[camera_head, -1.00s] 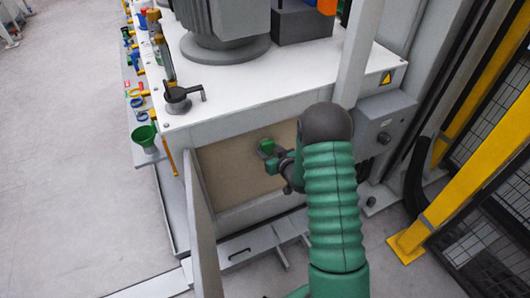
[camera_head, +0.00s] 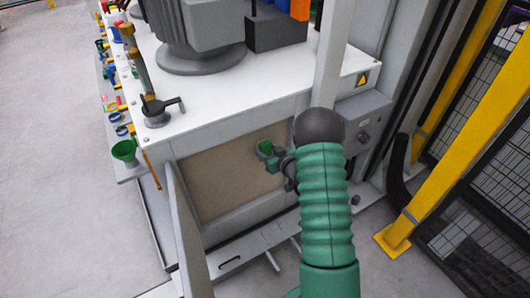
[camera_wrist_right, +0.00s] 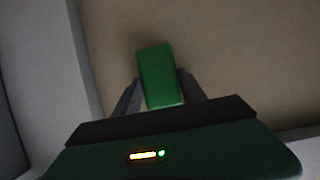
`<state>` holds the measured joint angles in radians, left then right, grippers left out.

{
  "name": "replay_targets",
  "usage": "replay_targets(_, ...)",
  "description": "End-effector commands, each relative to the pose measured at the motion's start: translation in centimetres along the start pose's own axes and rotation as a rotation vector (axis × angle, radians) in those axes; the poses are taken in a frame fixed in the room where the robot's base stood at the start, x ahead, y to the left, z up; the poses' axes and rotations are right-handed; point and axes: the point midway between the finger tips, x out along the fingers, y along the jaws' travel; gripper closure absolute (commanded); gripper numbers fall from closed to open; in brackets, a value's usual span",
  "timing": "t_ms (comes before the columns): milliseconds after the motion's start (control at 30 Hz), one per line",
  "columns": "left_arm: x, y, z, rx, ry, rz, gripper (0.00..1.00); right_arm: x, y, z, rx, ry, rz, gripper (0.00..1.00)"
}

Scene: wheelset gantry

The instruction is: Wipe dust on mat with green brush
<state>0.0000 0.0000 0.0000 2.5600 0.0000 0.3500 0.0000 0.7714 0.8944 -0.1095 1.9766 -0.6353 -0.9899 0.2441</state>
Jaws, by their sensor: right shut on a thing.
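The green brush (camera_head: 266,149) is in my right gripper (camera_head: 274,160), in front of the tan mat. In the right wrist view the brush (camera_wrist_right: 160,75) is a green block between the two grey fingers of the right gripper (camera_wrist_right: 160,92), which is shut on it. The mat (camera_head: 215,185) is a tan panel set in the front of the white machine; it also fills the upper part of the wrist view (camera_wrist_right: 235,60). I cannot tell whether the brush touches the mat, and no dust can be made out. My left gripper is not in view.
The white machine top (camera_head: 240,100) carries a grey motor-like unit, a dark box (camera_head: 277,30) and a black clamp (camera_head: 158,108). A green funnel (camera_head: 125,150) and several small tools are at the left side. A grey post and yellow fence frame (camera_head: 450,150) stand at the right.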

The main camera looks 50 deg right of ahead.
Motion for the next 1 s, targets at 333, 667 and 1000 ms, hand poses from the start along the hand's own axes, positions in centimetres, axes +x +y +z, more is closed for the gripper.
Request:
replay_targets(333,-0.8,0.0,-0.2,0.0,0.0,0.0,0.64,-3.0,0.0,1.1,0.002,0.0,0.001,0.84)
replay_targets(667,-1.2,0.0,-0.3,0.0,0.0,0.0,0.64,-5.6,0.0,2.3,0.0,0.0,0.0,0.84)
replay_targets(1000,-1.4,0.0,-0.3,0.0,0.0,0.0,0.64,-6.1,0.0,2.5,0.001,0.0,0.0,0.84)
